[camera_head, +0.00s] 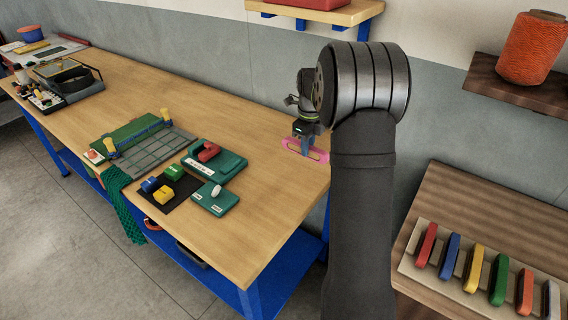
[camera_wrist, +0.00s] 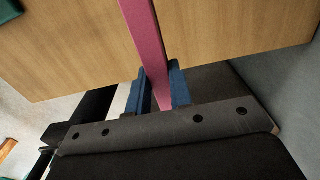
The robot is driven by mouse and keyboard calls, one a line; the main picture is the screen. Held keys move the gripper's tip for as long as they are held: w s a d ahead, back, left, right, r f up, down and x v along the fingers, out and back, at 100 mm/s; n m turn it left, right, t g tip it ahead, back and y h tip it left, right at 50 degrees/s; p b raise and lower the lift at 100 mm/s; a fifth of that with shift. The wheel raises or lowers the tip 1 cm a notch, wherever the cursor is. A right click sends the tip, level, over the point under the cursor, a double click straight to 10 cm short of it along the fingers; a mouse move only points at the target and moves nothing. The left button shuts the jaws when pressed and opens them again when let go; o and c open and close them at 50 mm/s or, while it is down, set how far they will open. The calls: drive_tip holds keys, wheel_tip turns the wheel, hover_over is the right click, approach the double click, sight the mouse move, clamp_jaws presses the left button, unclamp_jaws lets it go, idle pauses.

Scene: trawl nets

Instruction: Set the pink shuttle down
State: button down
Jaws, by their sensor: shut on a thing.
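The pink shuttle (camera_head: 293,147) is a long flat piece at the right end of the wooden workbench (camera_head: 262,123). My gripper (camera_head: 306,143) is shut on it, and the shuttle juts out to the left of the fingers. In the wrist view the shuttle (camera_wrist: 147,35) runs as a pink bar between the two blue fingers (camera_wrist: 158,90), with bare bench top behind it. I cannot tell whether the shuttle touches the bench or hangs just above it. My arm hides part of the bench's right end.
Left of the gripper are a teal tray with a red piece (camera_head: 208,152), a smaller teal tray (camera_head: 214,199) and a black mat (camera_head: 167,195) with blocks. A rack of coloured shuttles (camera_head: 484,276) stands at right. Bare bench lies around the gripper.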

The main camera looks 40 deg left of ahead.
drive_tip(key=a+f, duration=0.1)
drive_tip(key=a, duration=0.1)
drive_tip(key=s+a+f, duration=0.1)
drive_tip(key=a+f, duration=0.1)
drive_tip(key=a, duration=0.1)
drive_tip(key=a+f, duration=0.1)
drive_tip(key=a, duration=0.1)
drive_tip(key=shift+s+a+f, duration=0.25)
drive_tip(key=shift+s+f, duration=0.05)
drive_tip(key=shift+f, duration=2)
drive_tip(key=shift+f, duration=0.15)
drive_tip(key=c, duration=1.3)
unclamp_jaws()
wheel_tip(320, 180, up, 12)
drive_tip(key=shift+r, duration=0.2)
